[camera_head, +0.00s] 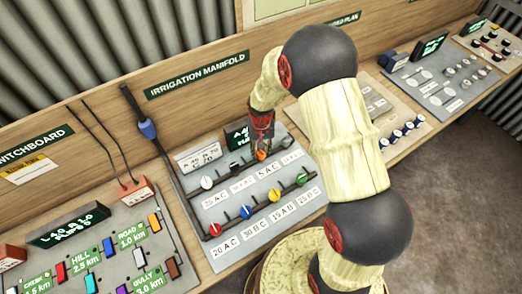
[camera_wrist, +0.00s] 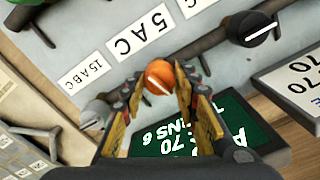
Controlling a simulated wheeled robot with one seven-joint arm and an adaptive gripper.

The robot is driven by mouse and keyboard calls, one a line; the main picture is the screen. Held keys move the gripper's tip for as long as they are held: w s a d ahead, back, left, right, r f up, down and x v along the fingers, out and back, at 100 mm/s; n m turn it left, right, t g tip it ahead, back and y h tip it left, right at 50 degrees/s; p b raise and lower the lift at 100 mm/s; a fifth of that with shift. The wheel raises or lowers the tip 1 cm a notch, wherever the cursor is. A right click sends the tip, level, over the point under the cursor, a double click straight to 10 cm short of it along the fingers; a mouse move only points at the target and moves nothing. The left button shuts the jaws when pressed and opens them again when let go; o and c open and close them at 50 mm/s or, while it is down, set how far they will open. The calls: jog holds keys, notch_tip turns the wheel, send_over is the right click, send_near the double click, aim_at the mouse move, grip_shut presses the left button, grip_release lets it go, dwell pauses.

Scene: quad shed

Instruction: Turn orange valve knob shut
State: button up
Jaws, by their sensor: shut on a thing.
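The orange valve knob (camera_head: 261,155) is in the upper row of the irrigation manifold panel (camera_head: 222,258). In the wrist view the orange knob (camera_wrist: 158,77) is round, with a white line on its face running slantwise across the pipe's direction. My gripper (camera_head: 262,140) reaches down onto it from above. In the wrist view my gripper's fingers (camera_wrist: 157,88) stand on either side of the knob and are shut on it. A "5 AC" label (camera_wrist: 141,32) lies beside the knob. The fingers hide part of the knob's sides.
A black knob (camera_wrist: 255,28) and a grey-white knob (camera_wrist: 95,113) flank it on the same pipe. Red (camera_head: 215,230), blue (camera_head: 246,212), yellow (camera_head: 274,195) and green (camera_head: 301,180) knobs form the lower row. A dark green display (camera_wrist: 205,135) stands close behind the fingers.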

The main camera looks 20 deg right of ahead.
jog(key=shift+m, duration=1.5)
jog(key=o, duration=1.2)
jog(key=shift+c, duration=0.2)
notch_tip(320, 180, up, 12)
